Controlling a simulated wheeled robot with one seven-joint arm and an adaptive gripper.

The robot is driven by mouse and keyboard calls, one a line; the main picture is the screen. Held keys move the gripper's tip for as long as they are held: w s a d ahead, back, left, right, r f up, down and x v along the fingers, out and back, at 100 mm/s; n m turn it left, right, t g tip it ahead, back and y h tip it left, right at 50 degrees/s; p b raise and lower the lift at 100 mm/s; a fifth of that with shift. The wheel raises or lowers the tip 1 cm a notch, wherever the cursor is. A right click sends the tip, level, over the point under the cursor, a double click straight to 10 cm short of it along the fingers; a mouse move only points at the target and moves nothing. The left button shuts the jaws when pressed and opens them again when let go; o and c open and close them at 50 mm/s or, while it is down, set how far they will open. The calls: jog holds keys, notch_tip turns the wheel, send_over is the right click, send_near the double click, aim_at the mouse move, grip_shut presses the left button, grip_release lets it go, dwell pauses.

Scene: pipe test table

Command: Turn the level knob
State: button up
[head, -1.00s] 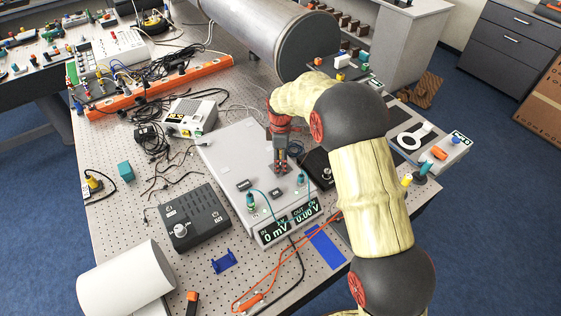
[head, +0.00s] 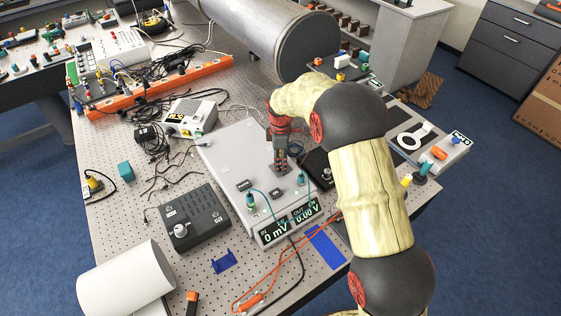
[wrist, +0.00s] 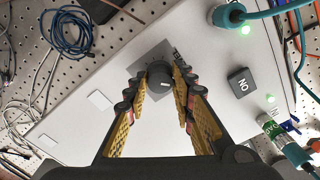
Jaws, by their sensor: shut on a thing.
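A dark round knob (wrist: 160,80) with a white pointer mark stands on the top face of a light grey instrument box (head: 238,158). In the head view my gripper (head: 281,160) reaches down to the box top from behind, and the knob is hidden there. The front display (head: 290,224) of the box reads 0 mV and 0.00 V.
An ON button (wrist: 242,84) and teal cable plugs (head: 250,201) sit near the box's front edge. A black box with its own knob (head: 181,230) stands to the left. A black device (head: 318,168) lies close on the right. Loose cables clutter the perforated table.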

jog(key=shift+m, duration=0.3)
grip_shut()
jog(key=m, duration=0.2)
jog(key=shift+m, duration=0.4)
jog(key=m, duration=0.3)
jog(key=shift+m, duration=0.3)
jog(key=m, duration=0.6)
jog(key=shift+p, duration=0.4)
jog(key=m, duration=0.6)
jog(key=shift+m, duration=0.3)
jog(key=m, duration=0.6)
jog(key=o, duration=1)
grip_release()
